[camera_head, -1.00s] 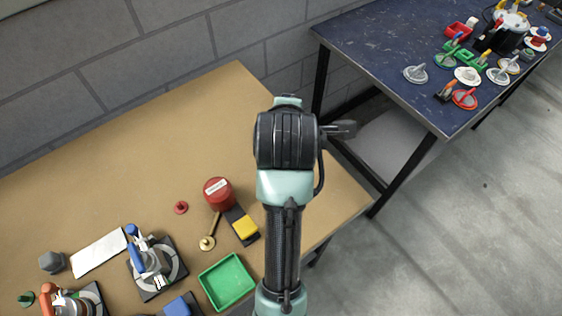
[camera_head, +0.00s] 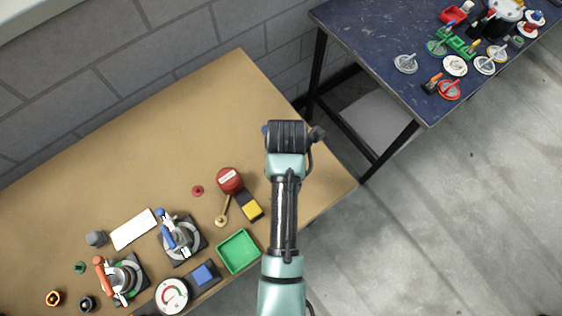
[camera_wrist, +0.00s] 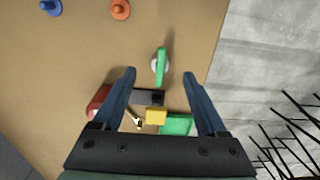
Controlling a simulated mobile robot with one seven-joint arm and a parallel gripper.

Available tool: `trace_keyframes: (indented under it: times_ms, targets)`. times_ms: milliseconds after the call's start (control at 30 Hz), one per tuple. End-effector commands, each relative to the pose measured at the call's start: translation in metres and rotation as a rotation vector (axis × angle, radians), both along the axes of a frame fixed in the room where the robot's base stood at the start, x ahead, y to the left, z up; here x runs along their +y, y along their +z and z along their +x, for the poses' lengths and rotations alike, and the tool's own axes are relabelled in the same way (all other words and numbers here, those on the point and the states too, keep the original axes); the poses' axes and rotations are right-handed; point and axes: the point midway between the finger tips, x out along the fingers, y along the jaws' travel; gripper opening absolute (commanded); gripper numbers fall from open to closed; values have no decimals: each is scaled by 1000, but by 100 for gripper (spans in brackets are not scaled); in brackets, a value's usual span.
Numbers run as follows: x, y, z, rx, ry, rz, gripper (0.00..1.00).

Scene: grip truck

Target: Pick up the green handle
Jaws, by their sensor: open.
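The green handle (camera_wrist: 162,66) stands on a round pale base on the tan table, in the upper middle of the wrist view. My gripper (camera_wrist: 159,75) is open, with its two dark blue fingers apart on either side of the handle's line in that picture. Nothing is between the fingers' grip surfaces that I can see held. The height of the fingers above the handle is hard to tell. In the head view my arm covers most of the handle's area, and my fingers are hidden there.
A red cylinder (camera_head: 229,180), a yellow-topped block (camera_head: 252,210), a brass key-like piece (camera_head: 222,215) and a green tray (camera_head: 238,251) lie near. Blue (camera_wrist: 51,7) and orange (camera_wrist: 120,9) knobs are farther off. The table's edge is close on the right. A blue table (camera_head: 400,40) stands apart.

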Motion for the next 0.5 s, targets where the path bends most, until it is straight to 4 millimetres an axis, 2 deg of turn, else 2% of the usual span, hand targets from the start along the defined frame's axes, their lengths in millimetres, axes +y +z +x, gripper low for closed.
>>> trace_keyframes:
  times_ms: [100, 267, 500]
  targets:
    - [0, -15, 0, 0, -1, 0, 75]
    - [1, -23, -1, -1, -2, 1, 75]
    - [9, -57, -9, 0, -2, 0, 75]
